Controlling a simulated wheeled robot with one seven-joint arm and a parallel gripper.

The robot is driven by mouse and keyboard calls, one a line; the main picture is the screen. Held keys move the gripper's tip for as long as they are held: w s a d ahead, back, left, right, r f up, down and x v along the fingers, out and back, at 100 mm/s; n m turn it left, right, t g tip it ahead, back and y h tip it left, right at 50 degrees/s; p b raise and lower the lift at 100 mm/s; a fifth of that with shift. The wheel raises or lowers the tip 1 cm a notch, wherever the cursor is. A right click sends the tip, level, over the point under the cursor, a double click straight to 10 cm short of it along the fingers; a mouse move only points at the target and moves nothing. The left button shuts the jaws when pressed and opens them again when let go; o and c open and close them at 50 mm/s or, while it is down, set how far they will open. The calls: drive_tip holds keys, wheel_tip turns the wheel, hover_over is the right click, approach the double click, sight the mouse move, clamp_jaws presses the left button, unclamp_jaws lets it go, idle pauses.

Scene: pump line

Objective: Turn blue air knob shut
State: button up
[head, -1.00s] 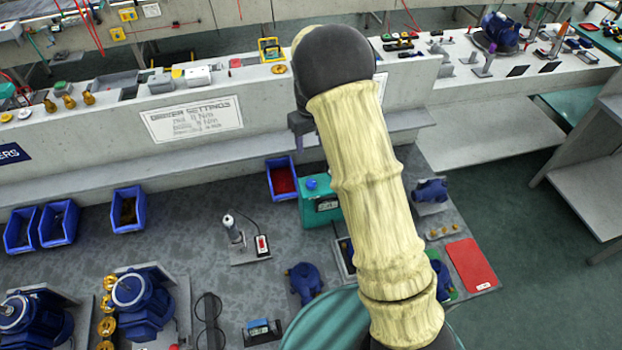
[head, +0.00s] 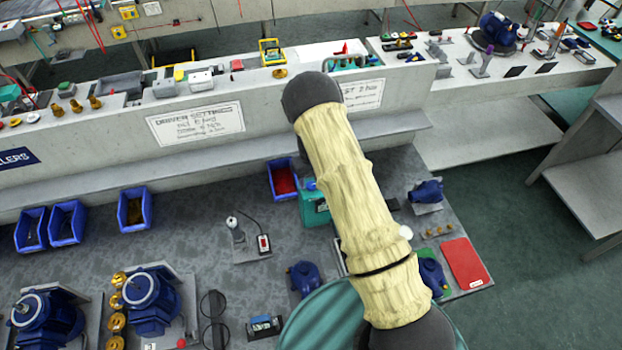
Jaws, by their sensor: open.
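A small blue knob (head: 309,184) shows at the top of a teal box (head: 313,208) on the workbench, just left of my arm. It looks like the air knob, but the arm covers part of the box, and I cannot tell how far the knob is turned. My cream-sleeved arm reaches up across the middle of the head view, its dark wrist end above the box. My gripper is hidden behind the arm, so its jaws and its distance from the knob do not show.
A blue bin with red parts (head: 283,178) stands just left of the teal box, under the shelf edge. Blue pump parts (head: 305,278) and a red tray (head: 464,262) lie nearer. Motors (head: 152,298) stand at left. Bare bench lies around the small grey tool stand (head: 236,232).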

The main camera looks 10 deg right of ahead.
sight(311, 186)
drive_tip(key=shift+f+p, duration=0.3)
drive_tip(key=shift+f, duration=0.9)
drive_tip(key=c, duration=1)
